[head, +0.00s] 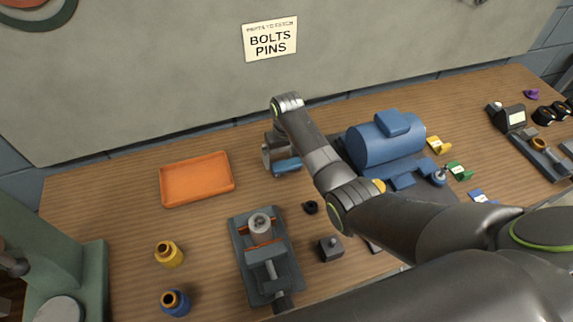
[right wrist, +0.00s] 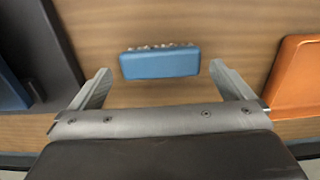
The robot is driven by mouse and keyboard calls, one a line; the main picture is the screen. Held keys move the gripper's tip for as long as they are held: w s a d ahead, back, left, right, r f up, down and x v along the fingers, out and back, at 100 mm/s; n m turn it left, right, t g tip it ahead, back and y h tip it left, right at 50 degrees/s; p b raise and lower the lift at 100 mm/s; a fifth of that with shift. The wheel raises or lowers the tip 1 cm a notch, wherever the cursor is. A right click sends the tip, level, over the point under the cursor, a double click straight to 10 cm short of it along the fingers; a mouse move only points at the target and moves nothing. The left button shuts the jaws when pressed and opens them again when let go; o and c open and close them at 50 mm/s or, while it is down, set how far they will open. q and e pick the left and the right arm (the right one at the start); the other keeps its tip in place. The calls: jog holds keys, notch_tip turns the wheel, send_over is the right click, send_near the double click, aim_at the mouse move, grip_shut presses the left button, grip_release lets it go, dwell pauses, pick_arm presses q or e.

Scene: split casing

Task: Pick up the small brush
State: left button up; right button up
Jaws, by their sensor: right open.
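The small brush is a blue block with a fringe of bristles along its far edge. It lies on the wooden bench in the right wrist view (right wrist: 160,63), and its blue top shows in the head view (head: 287,165). My right gripper (head: 277,157) is right at the brush, partly covering it in the head view. In the right wrist view the right gripper (right wrist: 160,78) is open, with the brush between and slightly beyond its fingertips, a gap on each side. My left gripper is not in view.
An orange tray (head: 197,180) lies left of the brush. A blue motor-like casing (head: 385,139) on a dark mat is to the right, partly behind my right arm. A grey vise fixture (head: 266,258), a black ring (head: 311,207) and a dark block (head: 331,248) are in front.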

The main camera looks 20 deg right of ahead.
aim_at(287, 164)
jog(key=shift+f, duration=1.45)
jog(key=shift+c, duration=0.4)
jog(key=c, duration=0.7)
jog(key=shift+r, duration=0.1)
jog(key=shift+c, duration=0.2)
notch_tip(287, 164, up, 10)
jog(key=b, duration=0.1)
